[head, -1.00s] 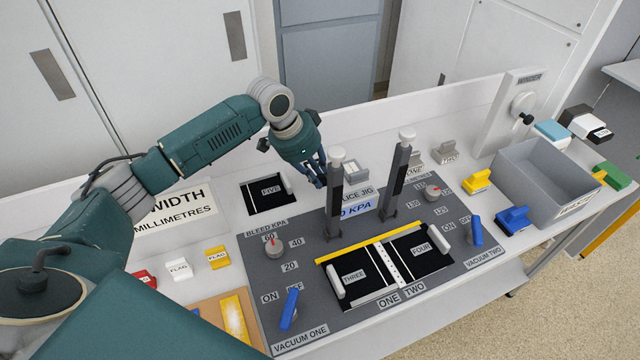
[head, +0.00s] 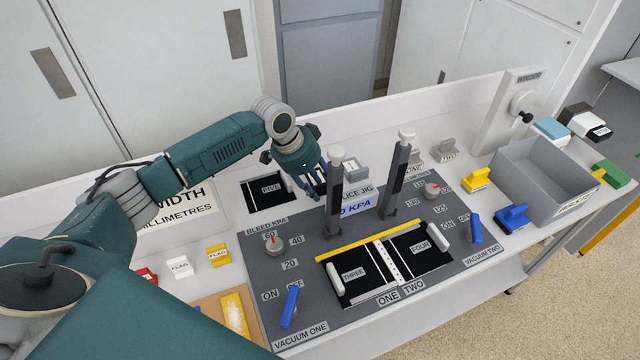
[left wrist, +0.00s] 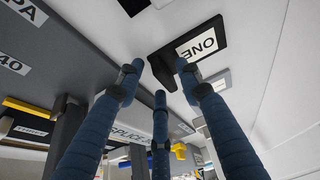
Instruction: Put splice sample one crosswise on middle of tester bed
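Splice sample one (left wrist: 207,43) is a black piece with a white ONE label and a dark upright tab, seen in the left wrist view near my fingertips. My left gripper (left wrist: 160,70) points down with its blue fingers spread around the tab, apparently without gripping it. In the head view my left gripper (head: 314,186) is behind the splice jig, and it mostly hides the sample. A small grey device with a pale top (head: 352,165) stands right of it; I cannot tell whether this is the tester bed. My right gripper is not in view.
Samples THREE (head: 362,284) and FOUR (head: 412,258) lie on the grey jig plate. A grey bin (head: 550,175) stands right.

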